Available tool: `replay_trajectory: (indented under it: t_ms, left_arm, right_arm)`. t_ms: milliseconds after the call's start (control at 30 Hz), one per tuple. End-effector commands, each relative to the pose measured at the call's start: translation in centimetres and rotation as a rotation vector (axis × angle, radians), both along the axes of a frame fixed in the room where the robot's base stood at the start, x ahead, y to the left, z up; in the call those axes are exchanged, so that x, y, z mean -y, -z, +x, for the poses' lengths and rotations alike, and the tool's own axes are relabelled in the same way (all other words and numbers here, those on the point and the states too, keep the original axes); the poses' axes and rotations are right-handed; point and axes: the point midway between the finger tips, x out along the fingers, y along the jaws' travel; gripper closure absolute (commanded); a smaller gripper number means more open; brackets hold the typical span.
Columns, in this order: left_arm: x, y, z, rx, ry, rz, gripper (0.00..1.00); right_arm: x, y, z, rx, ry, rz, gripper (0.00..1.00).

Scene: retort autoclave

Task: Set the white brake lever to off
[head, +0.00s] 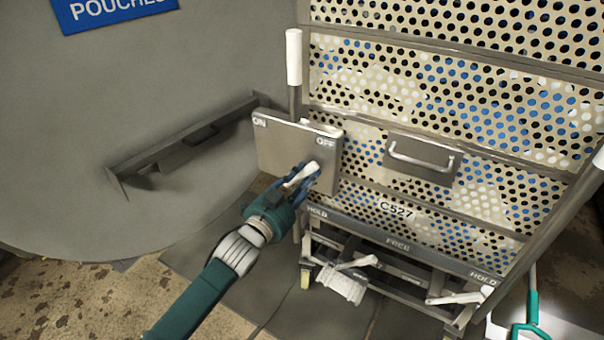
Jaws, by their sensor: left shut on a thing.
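The white brake lever (302,174) sits on a grey metal plate (280,150) marked ON at its left and OFF at its right. The lever's upper end points up and right, towards the OFF mark. My left gripper (299,183) comes in from the lower left and is shut on the lever, with its blue-grey fingers around it. The lever's lower part is hidden by the fingers.
A perforated cart (470,110) labelled C527 stands behind and right, with a handle (420,160) and lower white pedals (342,283) near HOLD and FREE marks. A large grey curved wall (120,90) fills the left. A white-gripped upright bar (294,60) rises behind the plate.

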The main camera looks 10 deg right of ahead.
Motion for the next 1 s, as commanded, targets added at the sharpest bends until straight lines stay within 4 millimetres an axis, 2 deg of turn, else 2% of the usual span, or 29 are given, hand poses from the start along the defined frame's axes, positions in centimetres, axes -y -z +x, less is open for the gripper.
replay_trajectory:
  t_ms: [467, 500, 600, 867, 1000]
  left_arm:
    - [0.10, 0.36, -0.13, 0.009, 0.001, 0.018, 1.00]
    - [0.11, 0.36, -0.14, 0.009, 0.000, 0.019, 0.68]
    - [0.10, 0.36, -0.13, 0.008, 0.000, 0.018, 0.52]
    - [0.05, 0.20, -0.10, 0.008, 0.000, 0.014, 0.52]
    - [-0.54, 0.29, -0.81, 0.007, -0.001, 0.013, 0.52]
  right_arm:
    - [0.02, 0.10, -0.04, 0.001, 0.000, 0.000, 0.51]
    - [0.02, 0.10, -0.04, 0.001, 0.000, 0.000, 0.51]
    - [0.03, 0.10, -0.04, 0.001, 0.000, 0.000, 0.51]
    - [-0.11, 0.09, 0.06, 0.002, 0.000, 0.002, 0.51]
    - [-0.16, 0.07, 0.08, 0.003, 0.000, 0.002, 0.51]
